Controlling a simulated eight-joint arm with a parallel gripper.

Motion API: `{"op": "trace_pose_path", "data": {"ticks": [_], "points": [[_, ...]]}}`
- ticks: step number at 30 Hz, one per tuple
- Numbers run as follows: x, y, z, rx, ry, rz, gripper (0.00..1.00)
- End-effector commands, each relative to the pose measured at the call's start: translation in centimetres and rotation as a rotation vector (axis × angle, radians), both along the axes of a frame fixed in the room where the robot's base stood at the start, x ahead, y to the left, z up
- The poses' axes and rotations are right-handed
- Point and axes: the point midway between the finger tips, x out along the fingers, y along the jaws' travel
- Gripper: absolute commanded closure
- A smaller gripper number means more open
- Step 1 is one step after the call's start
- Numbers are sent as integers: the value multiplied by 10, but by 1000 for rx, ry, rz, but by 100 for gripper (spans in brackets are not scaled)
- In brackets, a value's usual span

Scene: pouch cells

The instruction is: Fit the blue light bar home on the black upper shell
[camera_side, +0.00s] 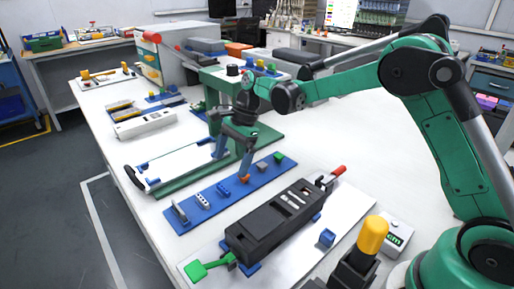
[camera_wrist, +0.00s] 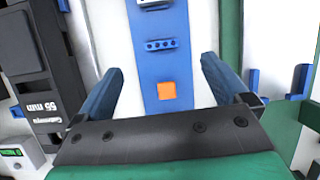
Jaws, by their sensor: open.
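The blue light bar (camera_side: 224,189) lies on a long blue tray (camera_side: 193,219) in the side view. In the wrist view the blue light bar (camera_wrist: 160,44) shows a row of several small round spots. My gripper (camera_side: 233,164) is open above the tray, with nothing between its blue fingers. In the wrist view my gripper (camera_wrist: 162,65) has its fingers spread wide on either side of the tray, with the bar slightly beyond the fingertips. The black upper shell (camera_side: 262,226) lies to the right of the tray; part of it shows at the left in the wrist view (camera_wrist: 25,50).
An orange block (camera_wrist: 168,91) shares the tray with a white piece (camera_side: 202,201), a grey handle-shaped piece (camera_side: 180,211) and a green block (camera_side: 262,167). A green fixture with a white panel (camera_side: 180,166) stands left. A red-handled clamp (camera_side: 333,175) sits at the shell's far end.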

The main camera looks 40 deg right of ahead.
Motion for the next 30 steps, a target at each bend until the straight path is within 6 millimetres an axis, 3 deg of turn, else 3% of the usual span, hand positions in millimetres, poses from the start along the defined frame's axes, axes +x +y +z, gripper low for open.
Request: {"op": "trace_pose_path", "data": {"ticks": [15, 24, 25, 30], "points": [[3, 21, -55, 14, 36, -39, 5], [3, 23, -59, 14, 35, -40, 5], [3, 22, -59, 13, 34, -39, 8], [3, 22, -59, 13, 34, -39, 56]]}}
